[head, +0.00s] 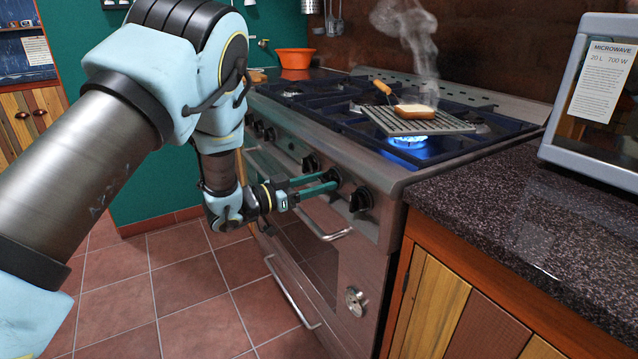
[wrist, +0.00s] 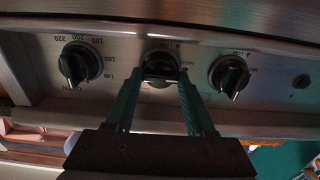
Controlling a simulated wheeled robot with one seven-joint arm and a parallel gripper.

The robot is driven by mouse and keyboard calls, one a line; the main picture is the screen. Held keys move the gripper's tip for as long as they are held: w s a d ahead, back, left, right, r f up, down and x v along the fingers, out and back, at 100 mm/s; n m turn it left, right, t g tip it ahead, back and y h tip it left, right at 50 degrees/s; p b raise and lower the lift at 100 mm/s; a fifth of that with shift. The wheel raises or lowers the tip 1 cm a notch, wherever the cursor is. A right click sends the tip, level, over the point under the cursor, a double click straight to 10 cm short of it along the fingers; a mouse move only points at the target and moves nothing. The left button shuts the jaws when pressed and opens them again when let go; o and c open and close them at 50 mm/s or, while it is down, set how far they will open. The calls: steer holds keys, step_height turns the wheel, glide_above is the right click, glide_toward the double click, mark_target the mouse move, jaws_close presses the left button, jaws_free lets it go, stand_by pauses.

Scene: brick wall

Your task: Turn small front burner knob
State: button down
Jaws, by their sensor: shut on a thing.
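My gripper (head: 329,184) is at the stove's front panel, its two green fingers reaching a black knob. In the wrist view my gripper (wrist: 159,86) has its fingers either side of the middle knob (wrist: 160,66) and is shut on it. The fingers partly hide that knob in the head view. In the wrist view, a knob with temperature numbers (wrist: 81,62) is on the left and another black knob (wrist: 229,73) on the right; neither is held. Blue flame (head: 410,142) burns under a ridged grill pan (head: 425,127) on the stove.
A slice of bread (head: 415,110) lies on the pan, with smoke rising above it. An orange bowl (head: 295,59) sits at the back. A dark speckled counter (head: 500,205) with a microwave (head: 595,100) is on the right. The tiled floor (head: 170,275) before the stove is clear.

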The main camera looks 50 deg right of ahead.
steer(key=shift+m+b, duration=0.3)
steer(key=shift+b, duration=0.05)
steer(key=m+b, duration=0.8)
steer(key=b, duration=0.2)
steer(key=m+b, duration=0.9)
steer(key=b, duration=0.2)
steer(key=shift+s+f, duration=0.1)
steer(key=shift+f, duration=0.1)
steer(key=shift+r+m, duration=0.1)
steer(key=shift+m, duration=0.2)
steer(key=shift+c, duration=1.3)
jaws_free()
steer(key=shift+r+p, duration=0.1)
steer(key=shift+p, duration=0.2)
